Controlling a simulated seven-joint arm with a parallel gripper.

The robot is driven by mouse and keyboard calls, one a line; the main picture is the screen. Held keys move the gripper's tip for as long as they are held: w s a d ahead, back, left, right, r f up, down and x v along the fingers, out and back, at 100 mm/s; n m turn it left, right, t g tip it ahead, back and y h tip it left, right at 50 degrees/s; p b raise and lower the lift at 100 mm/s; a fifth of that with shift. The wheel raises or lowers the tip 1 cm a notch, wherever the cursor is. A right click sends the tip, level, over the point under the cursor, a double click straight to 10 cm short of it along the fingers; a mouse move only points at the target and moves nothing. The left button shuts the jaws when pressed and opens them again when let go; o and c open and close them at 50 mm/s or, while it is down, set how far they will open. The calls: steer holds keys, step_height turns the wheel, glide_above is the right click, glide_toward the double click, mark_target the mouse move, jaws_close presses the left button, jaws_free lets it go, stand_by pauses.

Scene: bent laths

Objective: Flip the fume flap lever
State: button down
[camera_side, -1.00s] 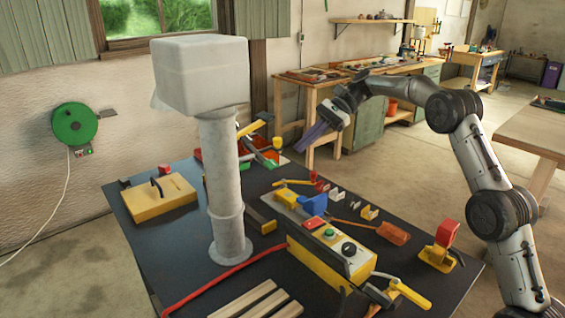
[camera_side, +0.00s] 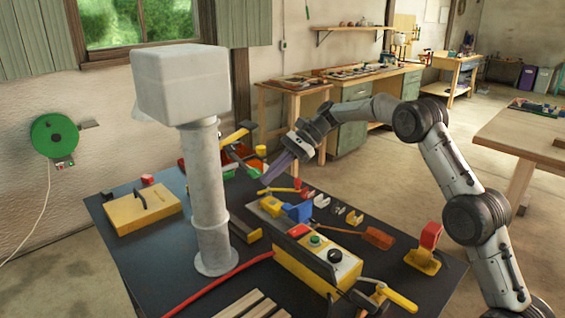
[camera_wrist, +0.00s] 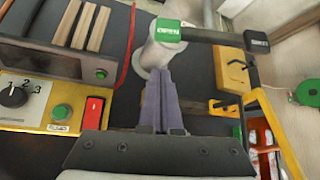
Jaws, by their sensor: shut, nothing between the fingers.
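A white pipe with a boxy hood (camera_side: 183,85) stands on the dark table; the pipe also shows in the wrist view (camera_wrist: 152,58). By it in the wrist view is a dark bar (camera_wrist: 212,36) with a green OPEN label (camera_wrist: 168,30) at one end and a dark label (camera_wrist: 257,42) at the other. A yellow bar with a black end (camera_side: 238,134) shows right of the pipe. I cannot tell which part is the flap lever. My gripper (camera_side: 266,182) has purple fingers, shut and empty, right of the pipe and apart from it; they also show in the wrist view (camera_wrist: 160,72).
A yellow control box (camera_side: 318,262) with a knob and buttons stands at the front. A yellow block with a black handle (camera_side: 143,207) is at left. A red switch on a yellow base (camera_side: 425,252) is at right. A red hose (camera_side: 215,285) crosses the front.

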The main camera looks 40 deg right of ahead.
mark_target(253, 169)
steer(key=shift+s+a+r, duration=0.2)
steer(key=shift+a+r, duration=0.35)
steer(key=shift+s+a+r, duration=0.15)
steer(key=shift+a+r, duration=0.35)
steer(key=shift+r, duration=0.05)
steer(key=shift+s+r, duration=0.1)
steer(key=shift+r, duration=0.4)
steer(key=shift+w+r, duration=0.25)
steer(key=shift+r, duration=1)
